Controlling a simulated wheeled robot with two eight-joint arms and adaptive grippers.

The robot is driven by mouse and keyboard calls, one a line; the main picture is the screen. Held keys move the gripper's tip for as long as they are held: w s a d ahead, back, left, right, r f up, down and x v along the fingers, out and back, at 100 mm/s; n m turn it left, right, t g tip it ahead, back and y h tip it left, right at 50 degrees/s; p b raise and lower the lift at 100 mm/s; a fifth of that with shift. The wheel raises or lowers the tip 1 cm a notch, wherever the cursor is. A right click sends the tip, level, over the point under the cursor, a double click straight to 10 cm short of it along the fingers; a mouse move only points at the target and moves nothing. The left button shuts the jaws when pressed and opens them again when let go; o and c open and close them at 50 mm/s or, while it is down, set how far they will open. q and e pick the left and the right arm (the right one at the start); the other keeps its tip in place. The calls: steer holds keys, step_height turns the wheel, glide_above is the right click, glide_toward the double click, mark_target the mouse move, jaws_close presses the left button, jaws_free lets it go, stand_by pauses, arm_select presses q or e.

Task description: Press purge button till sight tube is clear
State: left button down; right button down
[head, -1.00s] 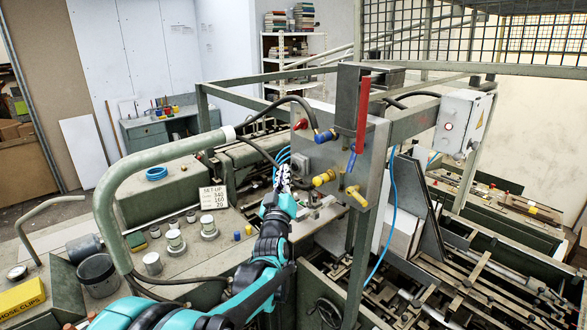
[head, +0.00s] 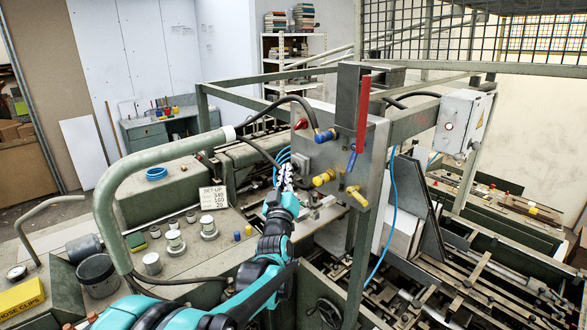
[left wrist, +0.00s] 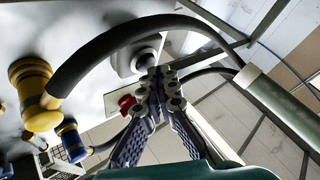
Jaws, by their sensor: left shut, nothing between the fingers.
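My left gripper (head: 286,172) is shut and empty, its fingertips pointing up at the lower left of the grey upright panel (head: 335,150). A small grey square housing (head: 299,161) on the panel is just beside the fingertips. In the left wrist view, the shut fingertips (left wrist: 160,76) overlap the lower edge of this pale housing (left wrist: 135,60); I cannot tell whether they touch it. Any button face there is hidden or too small to make out. A red upright bar (head: 363,112) stands on the panel; I cannot tell whether it is the sight tube. My right gripper is not in view.
A black hose (head: 290,99) arches over my gripper. A thick green pipe (head: 130,170) curves to the left.

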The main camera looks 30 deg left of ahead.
arm_select(q)
steer(key=shift+w+d, duration=0.15)
steer(key=shift+w, duration=0.3)
stand_by(0.3)
steer(key=shift+s, duration=0.15)
steer(key=shift+s+a, duration=0.35)
steer(key=shift+s, duration=0.35)
steer(key=shift+s+a, duration=0.3)
steer(key=shift+s, duration=0.45)
steer(key=shift+s+a, duration=0.35)
steer(key=shift+s, duration=0.45)
steer(key=shift+s+a, duration=0.3)
steer(key=shift+s, duration=0.45)
